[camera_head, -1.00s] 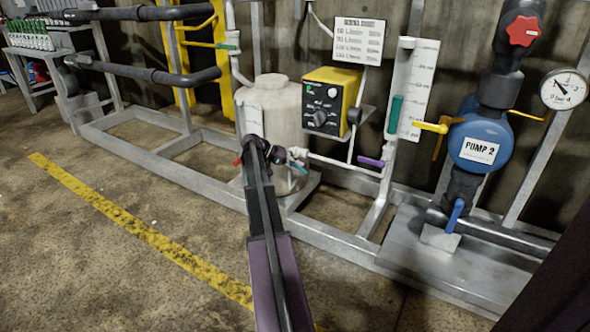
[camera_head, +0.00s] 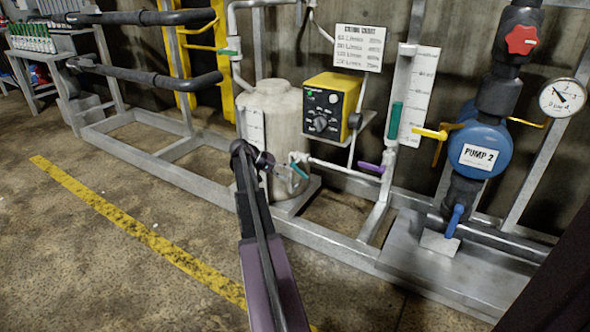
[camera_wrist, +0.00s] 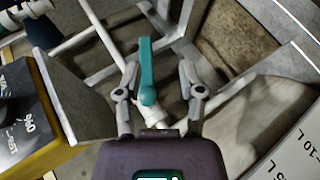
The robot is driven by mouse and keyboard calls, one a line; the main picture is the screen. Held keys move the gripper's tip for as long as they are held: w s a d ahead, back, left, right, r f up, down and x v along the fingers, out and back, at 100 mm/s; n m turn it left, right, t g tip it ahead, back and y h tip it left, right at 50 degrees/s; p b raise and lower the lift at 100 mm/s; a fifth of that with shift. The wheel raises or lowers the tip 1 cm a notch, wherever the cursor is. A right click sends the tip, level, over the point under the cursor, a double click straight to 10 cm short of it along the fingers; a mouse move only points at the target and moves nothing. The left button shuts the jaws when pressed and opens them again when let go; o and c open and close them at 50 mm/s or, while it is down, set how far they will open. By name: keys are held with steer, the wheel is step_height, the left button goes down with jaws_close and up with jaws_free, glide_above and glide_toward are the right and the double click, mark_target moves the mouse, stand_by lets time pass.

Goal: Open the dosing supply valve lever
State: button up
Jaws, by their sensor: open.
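A teal lever (camera_head: 299,170) sits on the white pipe low beside the pale tank. In the wrist view the same teal lever (camera_wrist: 147,70) lies between my two spread fingers, closer to the left one, with a gap to each. My gripper (camera_wrist: 158,72) is open and holds nothing. In the head view my gripper (camera_head: 262,160) is in front of the tank's lower part, just left of the teal lever, and partly hidden by my arm. A purple lever (camera_head: 369,168) is farther right on the same pipe. I cannot read a label naming either lever.
The pale tank (camera_head: 274,110) stands behind my gripper, with a yellow control box (camera_head: 333,105) to its right. A green lever (camera_head: 394,121) and the blue pump (camera_head: 479,146) are farther right. The metal skid frame (camera_head: 340,243) runs along the floor. Floor in front is clear.

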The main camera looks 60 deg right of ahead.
steer(key=w+a+r+n+t+p, duration=0.1)
steer(key=w+a+n+t+p, duration=0.2)
steer(key=a, duration=0.9)
steer(key=w+a+r+n+t+y+p, duration=0.1)
steer(key=w+a+r+n+t+p, duration=0.2)
steer(key=a, duration=0.8)
steer(key=w+a+n+t+p, duration=0.1)
steer(key=w+a+n+p, duration=0.3)
steer(key=a, duration=0.8)
steer(key=s+a+r+n+t+y+p, duration=0.1)
steer(key=s+a+r+p, duration=0.1)
steer(key=a, duration=0.7)
steer(key=s+a+r+n+t+y+p, duration=0.1)
steer(key=s+a+r+y+p, duration=0.1)
steer(key=a, duration=0.7)
steer(key=s+a+r+n+t+y+p, duration=0.1)
steer(key=s+a+r+y+p, duration=0.1)
steer(key=a, duration=0.8)
steer(key=s+p, duration=0.1)
steer(key=p, duration=0.1)
steer(key=shift+s+r+n+p, duration=0.15)
steer(key=shift+r+n+p, duration=0.05)
steer(key=shift+n+p, duration=0.2)
steer(key=shift+d, duration=0.1)
